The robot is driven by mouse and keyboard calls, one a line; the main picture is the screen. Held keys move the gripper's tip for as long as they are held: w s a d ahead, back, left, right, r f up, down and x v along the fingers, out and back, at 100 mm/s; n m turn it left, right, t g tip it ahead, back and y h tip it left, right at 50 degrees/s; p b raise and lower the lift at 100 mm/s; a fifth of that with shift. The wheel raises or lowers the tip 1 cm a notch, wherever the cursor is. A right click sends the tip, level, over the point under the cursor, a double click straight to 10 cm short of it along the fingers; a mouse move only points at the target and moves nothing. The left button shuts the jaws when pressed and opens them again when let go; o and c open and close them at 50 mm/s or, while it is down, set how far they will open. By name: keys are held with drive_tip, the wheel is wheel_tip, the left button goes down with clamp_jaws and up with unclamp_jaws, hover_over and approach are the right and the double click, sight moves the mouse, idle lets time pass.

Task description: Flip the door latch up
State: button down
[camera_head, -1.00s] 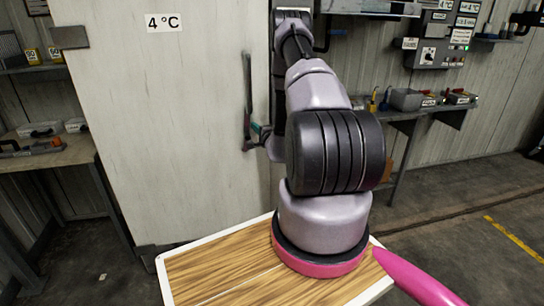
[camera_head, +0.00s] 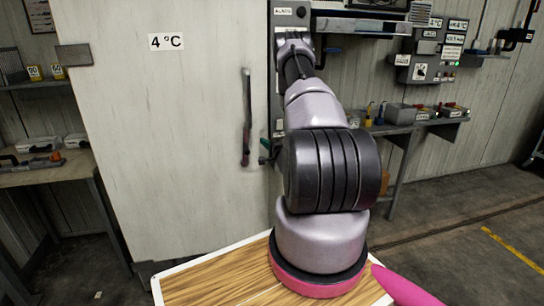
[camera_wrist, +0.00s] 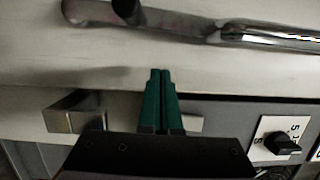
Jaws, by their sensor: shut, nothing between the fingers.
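The pale door (camera_head: 170,150) carries a long upright metal handle (camera_head: 246,118) near its right edge. It also shows in the wrist view as a metal bar (camera_wrist: 180,22) along the top. My gripper (camera_head: 266,148) is just right of the handle's lower end, partly hidden behind my arm. In the wrist view its green fingers (camera_wrist: 160,75) are together, empty, pointing at the door edge below the bar. A metal bracket-like piece (camera_wrist: 75,112) lies left of the fingers at that edge; it may be the latch, but I cannot tell. A pale piece (camera_wrist: 192,124) shows partly behind the fingers.
A grey panel with a black rotary switch (camera_wrist: 282,142) is right of the fingers in the wrist view. Shelves (camera_head: 400,126) with boxes stand right of the door, a bench (camera_head: 45,172) left. Open floor (camera_head: 450,225) is at the right.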

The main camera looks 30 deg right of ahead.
drive_tip(key=s, duration=0.8)
drive_tip(key=shift+s+a+f, duration=0.15)
drive_tip(key=shift+s+a, duration=0.05)
drive_tip(key=shift+s, duration=0.1)
drive_tip(key=w+a+r+n+g+y, duration=0.25)
drive_tip(key=a+r+n+y, duration=0.25)
drive_tip(key=a+r+y, duration=0.85)
drive_tip(key=s+a+r+n+g+y, duration=0.1)
drive_tip(key=s+a+r+n+g, duration=0.2)
drive_tip(key=a+r, duration=0.3)
drive_tip(key=s+a+r+n+g+y, duration=0.1)
drive_tip(key=s+a+r+n+g, duration=0.2)
drive_tip(key=a+r, duration=0.35)
drive_tip(key=s+a+r+n+g+h, duration=0.2)
drive_tip(key=s+a+r+g, duration=0.15)
drive_tip(key=s, duration=0.35)
drive_tip(key=s+a+r+n+g+h, duration=0.2)
drive_tip(key=s+a+g, duration=0.2)
drive_tip(key=s, duration=0.4)
drive_tip(key=s+d+r+t+h, duration=0.5)
drive_tip(key=s+d+r+h, duration=0.1)
drive_tip(key=s+h, duration=0.3)
drive_tip(key=shift+s+d+r, duration=0.25)
drive_tip(key=shift+s+d, duration=0.05)
drive_tip(key=shift+d, duration=0.45)
